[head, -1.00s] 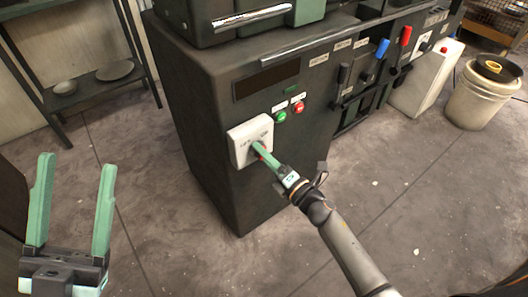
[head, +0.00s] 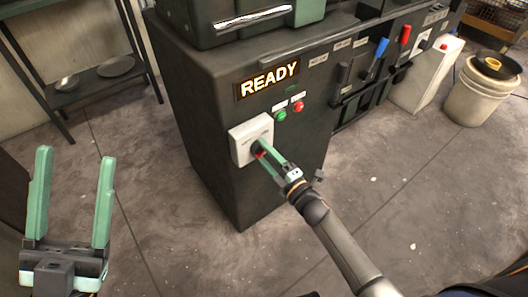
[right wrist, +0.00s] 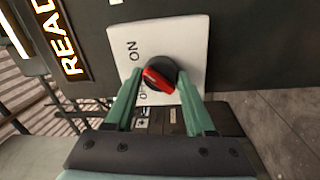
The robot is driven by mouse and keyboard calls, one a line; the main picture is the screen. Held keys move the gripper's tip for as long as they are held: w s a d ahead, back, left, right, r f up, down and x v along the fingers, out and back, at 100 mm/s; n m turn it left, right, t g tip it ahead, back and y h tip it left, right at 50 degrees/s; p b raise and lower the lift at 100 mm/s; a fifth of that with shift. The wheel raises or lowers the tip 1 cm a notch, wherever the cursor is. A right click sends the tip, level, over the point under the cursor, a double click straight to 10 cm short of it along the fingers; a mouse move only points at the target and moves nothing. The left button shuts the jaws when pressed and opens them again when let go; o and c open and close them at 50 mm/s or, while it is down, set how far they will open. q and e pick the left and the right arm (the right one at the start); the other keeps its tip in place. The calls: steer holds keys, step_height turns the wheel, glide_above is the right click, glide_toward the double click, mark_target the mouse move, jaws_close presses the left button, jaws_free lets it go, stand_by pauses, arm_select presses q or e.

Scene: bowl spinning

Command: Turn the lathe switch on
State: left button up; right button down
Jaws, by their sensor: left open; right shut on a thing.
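The lathe switch has a white plate (head: 242,142) on the front of the dark lathe cabinet (head: 205,130). In the right wrist view its red knob (right wrist: 158,77) sits on a round black base, with ON and OFF lettering on the plate (right wrist: 190,40). My right gripper (head: 262,153) is shut on the red knob, one green finger on each side. The fingers hide part of the knob in the head view. A display (head: 268,80) above the switch is lit and reads READY. My left gripper (head: 75,160) is open and empty at the lower left, away from the cabinet.
A green button (head: 281,115) and a red button (head: 299,107) sit just right of the switch. Levers with blue (head: 382,47) and red (head: 405,35) handles are further right. A shelf (head: 85,90) stands left, a bucket (head: 477,98) right. The floor in front is clear.

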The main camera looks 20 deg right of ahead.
stand_by(0.3)
steer(key=shift+c, duration=1.4)
jaws_free()
arm_select(q)
steer(key=shift+w+a+f+n+y+p, duration=0.1)
steer(key=shift+w+a+n+y+p, duration=0.15)
steer(key=shift+w+n+y+p, duration=0.85)
arm_select(e)
steer(key=v, duration=1.2)
steer(key=shift+s, duration=0.2)
arm_select(q)
steer(key=shift+s+m, duration=0.2)
steer(key=shift+m, duration=0.2)
arm_select(e)
steer(key=shift+f, duration=0.1)
arm_select(q)
steer(key=shift+t, duration=0.3)
